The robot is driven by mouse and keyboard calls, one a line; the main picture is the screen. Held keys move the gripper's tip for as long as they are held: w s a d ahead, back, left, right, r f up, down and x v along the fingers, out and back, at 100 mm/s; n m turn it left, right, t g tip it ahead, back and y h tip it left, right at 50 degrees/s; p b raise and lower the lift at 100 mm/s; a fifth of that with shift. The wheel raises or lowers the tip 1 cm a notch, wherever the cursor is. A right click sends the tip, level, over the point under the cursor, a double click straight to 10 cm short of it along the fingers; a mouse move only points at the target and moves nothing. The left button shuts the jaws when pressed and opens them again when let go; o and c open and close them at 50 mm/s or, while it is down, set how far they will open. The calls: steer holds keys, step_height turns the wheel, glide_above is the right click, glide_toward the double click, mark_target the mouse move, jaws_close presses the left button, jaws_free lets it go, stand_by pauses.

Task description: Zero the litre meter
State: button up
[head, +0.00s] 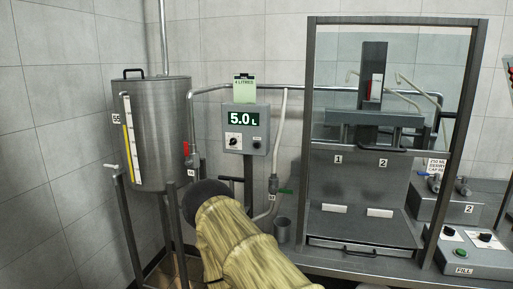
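The litre meter (246,129) is a grey box on a post in front of the back wall, left of centre. Its display (244,119) reads 5.0 L in green. Below the display are a dark knob on a white plate (233,142) and a small dark round control (256,144) to its right. A green tag (244,89) reading "4 LITRES" stands on top. My arm, in a yellowish cover with a dark rounded end, rises from the bottom centre below the meter. My gripper's fingers do not show.
A steel tank (163,140) with a yellow-filled sight gauge stands on legs at left. A red-handled valve (187,148) and a green-handled valve (286,191) sit on the pipes. A framed filling station (363,195) and a control panel (478,250) occupy the right.

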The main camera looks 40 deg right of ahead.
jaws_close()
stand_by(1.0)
